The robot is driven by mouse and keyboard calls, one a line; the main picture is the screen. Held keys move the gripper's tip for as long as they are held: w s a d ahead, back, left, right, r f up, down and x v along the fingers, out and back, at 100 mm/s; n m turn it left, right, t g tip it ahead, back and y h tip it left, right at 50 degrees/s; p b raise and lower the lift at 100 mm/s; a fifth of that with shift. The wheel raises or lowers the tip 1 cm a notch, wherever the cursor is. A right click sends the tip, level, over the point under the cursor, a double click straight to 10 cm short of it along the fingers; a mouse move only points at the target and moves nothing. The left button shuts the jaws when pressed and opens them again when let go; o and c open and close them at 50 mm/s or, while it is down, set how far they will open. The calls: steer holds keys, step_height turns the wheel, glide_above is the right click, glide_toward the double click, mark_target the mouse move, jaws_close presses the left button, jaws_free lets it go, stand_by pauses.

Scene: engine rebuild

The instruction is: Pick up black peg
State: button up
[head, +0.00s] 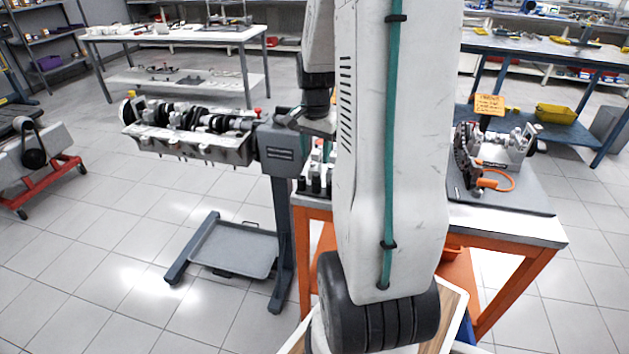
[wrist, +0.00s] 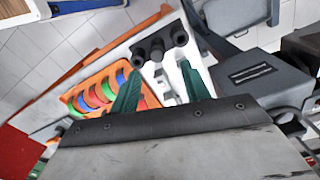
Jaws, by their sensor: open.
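Several black pegs stand close together on the white and orange table; they show at the table's left end (head: 315,185) in the head view, partly cut off by my arm. In the wrist view three black round-ended pegs (wrist: 157,50) stand near the top middle. My gripper (wrist: 160,88) has two green fingers spread apart with nothing between them. The pegs lie beyond the fingertips in that view, apart from them as far as I can tell. In the head view my arm hides much of the table, and the fingertips cannot be made out.
An orange tray of coloured rings (wrist: 97,92) lies left of my fingers. A grey engine stand (head: 283,150) holding an engine block (head: 190,145) is close left of the table. A grey mat (head: 520,193) with engine parts covers the table's right side. Tiled floor is free at lower left.

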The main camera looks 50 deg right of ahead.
mark_target(317, 173)
steer(key=f, duration=0.6)
steer(key=shift+s, duration=0.25)
jaws_close()
